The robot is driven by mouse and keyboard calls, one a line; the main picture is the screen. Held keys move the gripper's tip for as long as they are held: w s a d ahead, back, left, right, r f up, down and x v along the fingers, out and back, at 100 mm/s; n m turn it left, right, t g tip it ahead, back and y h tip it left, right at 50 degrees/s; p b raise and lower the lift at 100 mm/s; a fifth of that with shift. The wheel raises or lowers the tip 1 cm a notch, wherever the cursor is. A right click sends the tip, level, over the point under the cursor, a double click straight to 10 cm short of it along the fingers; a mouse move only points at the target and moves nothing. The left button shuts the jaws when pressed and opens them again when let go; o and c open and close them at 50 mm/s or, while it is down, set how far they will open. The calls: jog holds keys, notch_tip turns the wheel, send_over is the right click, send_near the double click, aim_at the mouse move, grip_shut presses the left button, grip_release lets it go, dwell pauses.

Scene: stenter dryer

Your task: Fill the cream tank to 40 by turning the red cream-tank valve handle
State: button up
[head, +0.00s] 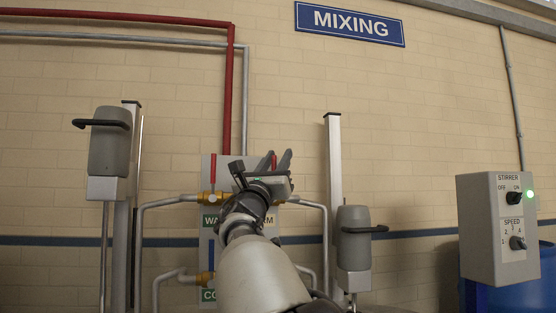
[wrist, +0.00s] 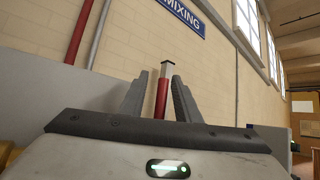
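The valve panel (head: 206,238) stands below the MIXING sign, largely hidden by my arm. A red valve handle (head: 213,168) stands upright at its left, above a green label starting "WA". A second red handle (head: 274,161) stands upright at the right, above a label ending in "M". My gripper (head: 287,158) is at this right handle. In the wrist view, my gripper (wrist: 160,78) has its fingers apart, with the red handle (wrist: 161,98) showing between them and gaps on both sides. Whether a finger touches it I cannot tell. No cream level reading is visible; my arm covers the panel's middle.
Grey stirrer heads (head: 109,145) and (head: 354,240) stand on posts either side of the panel. Pipes run beside it. A grey stirrer control box (head: 480,240) with a lit green lamp and a blue barrel (head: 530,285) are at the right.

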jog(key=b+v, duration=0.2)
jog(key=v, duration=1.5)
jog(key=shift+s, duration=0.2)
jog(key=shift+f, duration=0.1)
